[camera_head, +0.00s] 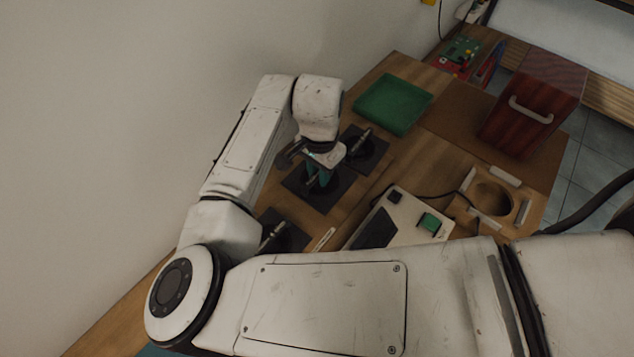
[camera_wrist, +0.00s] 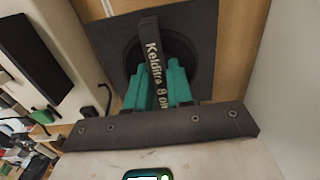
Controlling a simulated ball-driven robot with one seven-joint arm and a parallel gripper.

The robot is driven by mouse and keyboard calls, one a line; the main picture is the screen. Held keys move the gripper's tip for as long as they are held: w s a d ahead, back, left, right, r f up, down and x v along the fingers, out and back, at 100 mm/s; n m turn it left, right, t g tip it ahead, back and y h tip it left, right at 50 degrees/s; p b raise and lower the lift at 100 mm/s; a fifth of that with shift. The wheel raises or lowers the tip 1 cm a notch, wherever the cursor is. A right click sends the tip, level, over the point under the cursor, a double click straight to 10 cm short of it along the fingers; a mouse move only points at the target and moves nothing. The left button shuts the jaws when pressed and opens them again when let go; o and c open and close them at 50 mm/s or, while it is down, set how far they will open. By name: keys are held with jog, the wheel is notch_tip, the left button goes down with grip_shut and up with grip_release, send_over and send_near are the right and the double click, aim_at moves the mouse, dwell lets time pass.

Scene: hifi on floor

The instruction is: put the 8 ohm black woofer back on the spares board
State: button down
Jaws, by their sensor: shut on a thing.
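The black woofer (camera_wrist: 207,40) shows in the wrist view as a dark square plate with a round dark middle. A dark bar (camera_wrist: 150,40) lettered "Kelditra 8 oh…" crosses it. My gripper (camera_wrist: 156,76) has teal fingers shut on this bar. In the head view my gripper (camera_head: 318,178) is over the middle of three dark square pieces, the woofer (camera_head: 318,200). One dark square with a pale bar lies up and right (camera_head: 376,158), another down and left (camera_head: 290,240). They lie along a wooden surface, seemingly the spares board (camera_head: 345,213). I cannot tell whether the held woofer touches it.
A green tray (camera_head: 393,104) lies behind. A grey device with a green button (camera_head: 400,222) stands at right, close to the squares. Beyond it are a wooden fixture with a round hole (camera_head: 515,213) and a red-brown box with a handle (camera_head: 535,100). A wall rises at left.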

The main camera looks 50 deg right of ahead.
jog(key=shift+f, duration=2.45)
jog(key=c, duration=1)
grip_release()
notch_tip(320, 180, up, 12)
jog(key=shift+r, duration=0.15)
jog(key=shift+d, duration=0.1)
